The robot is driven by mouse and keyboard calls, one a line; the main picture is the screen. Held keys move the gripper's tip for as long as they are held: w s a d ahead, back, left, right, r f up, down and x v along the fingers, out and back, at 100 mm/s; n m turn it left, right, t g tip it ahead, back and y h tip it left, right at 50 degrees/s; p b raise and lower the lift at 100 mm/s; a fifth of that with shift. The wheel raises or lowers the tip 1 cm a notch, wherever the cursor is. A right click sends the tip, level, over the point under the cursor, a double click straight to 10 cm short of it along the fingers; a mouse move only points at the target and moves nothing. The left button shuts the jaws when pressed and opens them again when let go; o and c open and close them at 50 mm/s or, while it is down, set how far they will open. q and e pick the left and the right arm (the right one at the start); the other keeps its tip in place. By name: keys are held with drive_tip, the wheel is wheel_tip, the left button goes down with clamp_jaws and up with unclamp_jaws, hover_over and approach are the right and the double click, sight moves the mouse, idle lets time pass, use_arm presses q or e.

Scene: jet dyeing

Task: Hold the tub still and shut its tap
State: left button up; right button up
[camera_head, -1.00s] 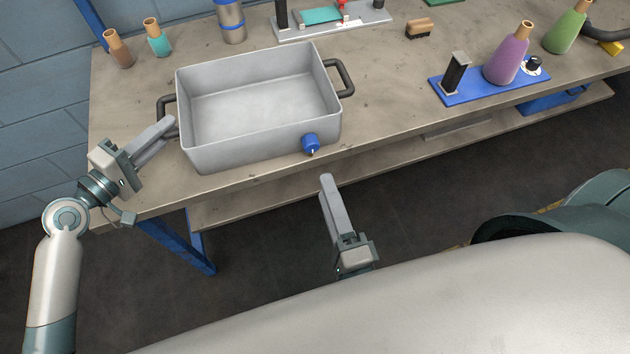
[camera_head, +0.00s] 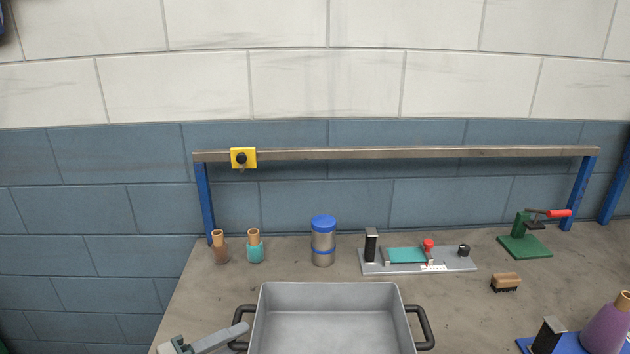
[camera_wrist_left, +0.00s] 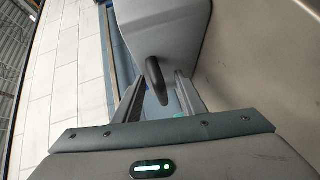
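The grey rectangular tub (camera_head: 333,296) stands on the table at the bottom middle of the head view, with its front cut off. Its dark left handle (camera_head: 242,314) and right handle (camera_head: 424,325) show. My left gripper (camera_head: 240,331) reaches in from the lower left beside the left handle. In the left wrist view, my left gripper (camera_wrist_left: 157,95) has its fingers spread, with the handle (camera_wrist_left: 153,77) seen between them and a gap on each side. I cannot tell how deep the handle sits. The tap is out of view now, and so is my right gripper.
Behind the tub stand a brown bottle (camera_head: 219,251), a teal bottle (camera_head: 255,250), a blue-lidded can (camera_head: 323,245) and a grey fixture board (camera_head: 420,267). At right are a brush (camera_head: 506,282), a green press (camera_head: 525,246) and a purple bottle (camera_head: 605,330). Bare tabletop lies right of the tub.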

use_arm(q)
drive_tip(key=v, duration=1.2)
idle(0.4)
